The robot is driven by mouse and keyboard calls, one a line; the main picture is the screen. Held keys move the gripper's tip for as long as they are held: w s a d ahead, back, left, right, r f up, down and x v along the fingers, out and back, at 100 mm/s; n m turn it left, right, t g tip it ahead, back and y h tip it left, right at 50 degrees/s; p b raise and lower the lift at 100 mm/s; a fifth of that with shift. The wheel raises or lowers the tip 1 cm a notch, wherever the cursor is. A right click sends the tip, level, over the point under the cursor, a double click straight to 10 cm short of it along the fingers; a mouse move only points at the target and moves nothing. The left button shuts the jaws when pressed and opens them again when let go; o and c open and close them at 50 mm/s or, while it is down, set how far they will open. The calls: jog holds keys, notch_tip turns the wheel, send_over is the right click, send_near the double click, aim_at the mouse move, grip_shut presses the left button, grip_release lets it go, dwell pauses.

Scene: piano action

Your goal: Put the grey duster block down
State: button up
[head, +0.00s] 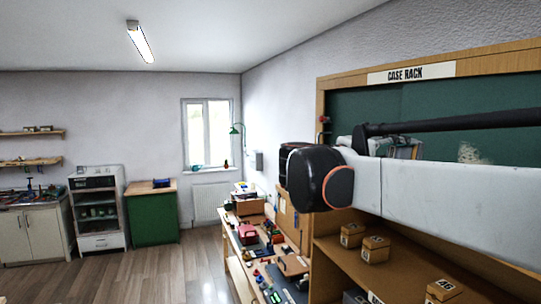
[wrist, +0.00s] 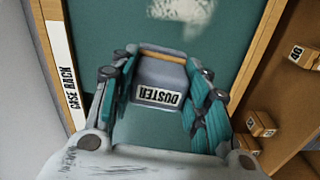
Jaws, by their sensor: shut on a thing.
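The grey duster block (wrist: 160,72) shows in the wrist view, with a white DUSTER label that reads upside down and a tan strip along its far edge. My gripper (wrist: 162,80) is shut on it, with a teal-padded finger on either side. Behind it is the green board (wrist: 95,25) with a pale chalk smear. I cannot tell whether the block touches the board. In the head view my arm crosses in front of the board, and I cannot make out the block there.
The wooden case rack (head: 321,110) frames the board. Small numbered wooden boxes (head: 375,249) stand on the shelf below it, with free shelf between them. A cluttered workbench (head: 262,262) stands left of the rack. The floor (head: 150,270) at left is clear.

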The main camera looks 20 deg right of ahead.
jog(key=shift+s+a, duration=0.1)
jog(key=shift+s, duration=0.4)
jog(key=w+a+f+n+t+y+b, duration=0.3)
jog(key=w+f+b, duration=0.4)
jog(key=f, duration=0.6)
jog(key=w+a+f+n+t+y+b, duration=0.15)
jog(key=w+f+t+b, duration=0.45)
jog(key=f, duration=0.8)
jog(key=w+a+f+n+t+y+b, duration=0.1)
jog(key=w+a+f+n+t+b, duration=0.2)
jog(key=w+f+b, duration=0.75)
jog(key=a+f+n+t+y+b, duration=0.1)
jog(key=a+f+n+y+b, duration=0.2)
jog(key=f, duration=0.9)
jog(key=a+f+n+t+y+b, duration=0.2)
jog(key=a+f+y+b, duration=0.3)
jog(key=f, duration=0.8)
jog(key=a+f+n+t+y+b, duration=0.1)
jog(key=a+f+n+y+b, duration=0.3)
jog(key=a+f+b, duration=0.4)
notch_tip(320, 180, down, 5)
jog(key=shift+s+f, duration=0.15)
jog(key=shift+a+y, duration=0.1)
jog(key=shift+y, duration=0.15)
